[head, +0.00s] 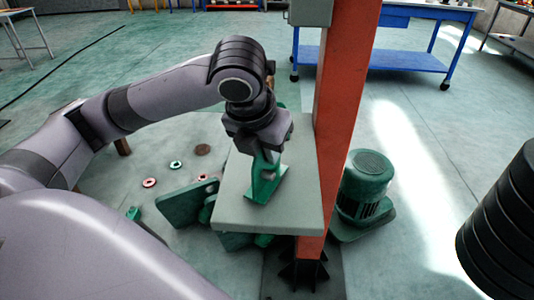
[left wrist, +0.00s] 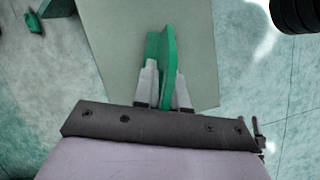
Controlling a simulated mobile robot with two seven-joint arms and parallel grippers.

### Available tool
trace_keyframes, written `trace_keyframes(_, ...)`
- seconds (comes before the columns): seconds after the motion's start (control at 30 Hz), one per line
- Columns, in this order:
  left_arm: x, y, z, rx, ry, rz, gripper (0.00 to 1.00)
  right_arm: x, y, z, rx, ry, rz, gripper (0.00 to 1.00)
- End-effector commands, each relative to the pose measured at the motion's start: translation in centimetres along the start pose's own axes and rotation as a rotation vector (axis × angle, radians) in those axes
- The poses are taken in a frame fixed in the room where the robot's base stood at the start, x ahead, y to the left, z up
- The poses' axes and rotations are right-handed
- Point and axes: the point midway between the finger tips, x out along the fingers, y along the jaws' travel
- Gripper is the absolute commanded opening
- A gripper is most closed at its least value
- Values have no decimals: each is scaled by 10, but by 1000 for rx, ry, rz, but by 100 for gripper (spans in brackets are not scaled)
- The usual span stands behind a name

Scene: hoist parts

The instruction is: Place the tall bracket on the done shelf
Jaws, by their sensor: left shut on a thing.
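The tall bracket (head: 266,183) is a green part with an upright plate and a flat foot. In the head view it is upright at the grey-green shelf (head: 236,214), with its foot at the shelf's surface. I cannot tell for sure whether it bears on the shelf. My left gripper (head: 262,152) is above it and shut on its upper part. In the left wrist view the bracket (left wrist: 161,60) stands between the two fingers (left wrist: 163,85), over the shelf's flat top (left wrist: 199,50). My right gripper is not in view.
An orange post (head: 343,110) rises right beside the shelf. A green motor (head: 366,180) stands on the floor to its right. Green parts (head: 186,203) and small rings (head: 149,182) lie left of the shelf. A blue table (head: 410,60) stands behind.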

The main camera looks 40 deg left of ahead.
Motion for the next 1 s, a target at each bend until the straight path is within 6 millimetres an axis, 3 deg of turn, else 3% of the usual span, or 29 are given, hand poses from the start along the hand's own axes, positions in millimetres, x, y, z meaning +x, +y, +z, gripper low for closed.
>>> trace_keyframes(0.37,4,0,0,-2,-8,-2,0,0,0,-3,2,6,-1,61)
trace_keyframes(0.4,6,0,-2,0,-2,-1,14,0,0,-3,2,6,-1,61)
trace_keyframes(0.47,6,0,-2,0,-2,-1,34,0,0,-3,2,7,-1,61)
trace_keyframes(0.5,6,0,-2,0,-2,-1,37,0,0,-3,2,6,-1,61)
trace_keyframes(0.83,3,0,-1,0,-3,-1,37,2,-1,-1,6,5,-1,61)
trace_keyframes(1.0,-24,0,1,0,-6,-3,37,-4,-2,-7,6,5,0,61)
